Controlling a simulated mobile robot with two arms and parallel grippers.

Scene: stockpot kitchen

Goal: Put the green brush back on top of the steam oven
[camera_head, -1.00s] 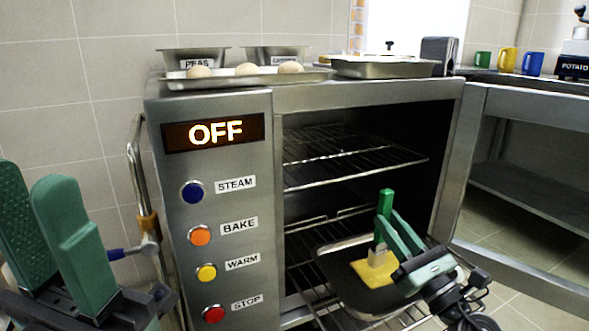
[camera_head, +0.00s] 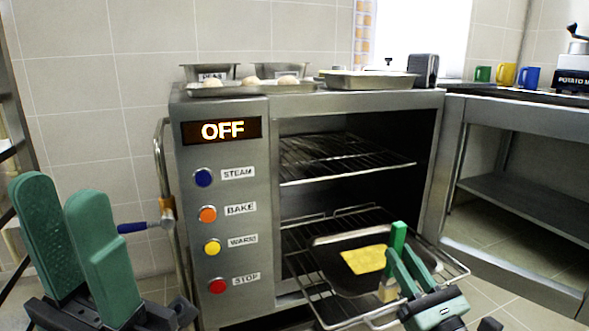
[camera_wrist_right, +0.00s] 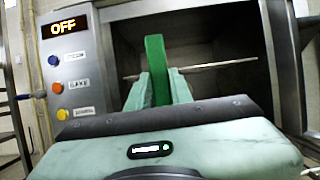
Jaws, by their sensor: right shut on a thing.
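The green brush (camera_head: 398,238) is upright in my right gripper (camera_head: 392,262), its green handle up and its pale bristles down. The gripper is shut on the handle, which also shows between the fingers in the right wrist view (camera_wrist_right: 155,62). The brush is in front of the right part of a dark tray, near the tray's yellow patch. The steam oven (camera_head: 300,102) stands with its door open and its display reading OFF. Its top is above and behind the brush. My left gripper (camera_head: 75,215) is at the far left, its two green fingers apart and empty.
A dark tray (camera_head: 325,265) with a yellow patch (camera_head: 365,260) lies on the pulled-out lower rack (camera_head: 345,318). The open door (camera_head: 445,185) stands at right.

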